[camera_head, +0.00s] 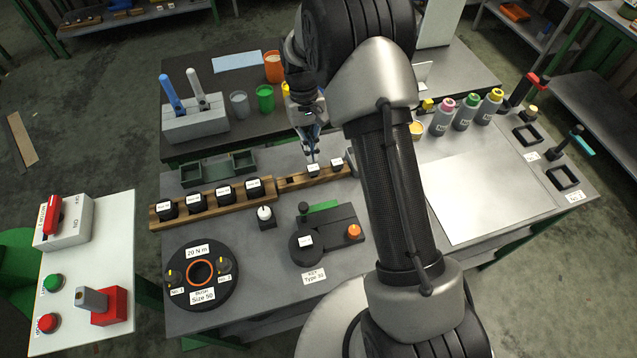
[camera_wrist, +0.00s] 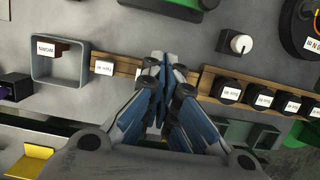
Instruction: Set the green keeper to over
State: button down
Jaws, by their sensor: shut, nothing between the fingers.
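A green-handled piece (camera_head: 580,143) stands on a dark post at the far right of the bench, beside a black square frame (camera_head: 563,178). It looks like the green keeper, and its handle points out to the right, not visibly across the frame. A flat green bar (camera_head: 322,206) also lies on the dark fixture in the middle, so I cannot be sure which is meant. My gripper (camera_head: 313,158) is shut and empty over the wooden rail, far left of the green-handled piece. In the wrist view my gripper (camera_wrist: 163,62) points at the rail, and the green-handled piece is out of view.
A red-handled piece (camera_head: 533,82) and another black frame (camera_head: 526,137) stand nearby. Several bottles (camera_head: 466,112) stand behind a pale sheet (camera_head: 480,200). Labelled black blocks sit in the wooden rail (camera_head: 212,203). My arm crosses the middle of the head view and hides part of the bench.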

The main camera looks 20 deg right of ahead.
aim_at(318, 210)
jog(key=s+f+b, duration=0.2)
jog(key=s+f, duration=0.4)
jog(key=f, duration=0.3)
jog(key=shift+s+f, duration=0.25)
jog(key=shift+f, duration=0.05)
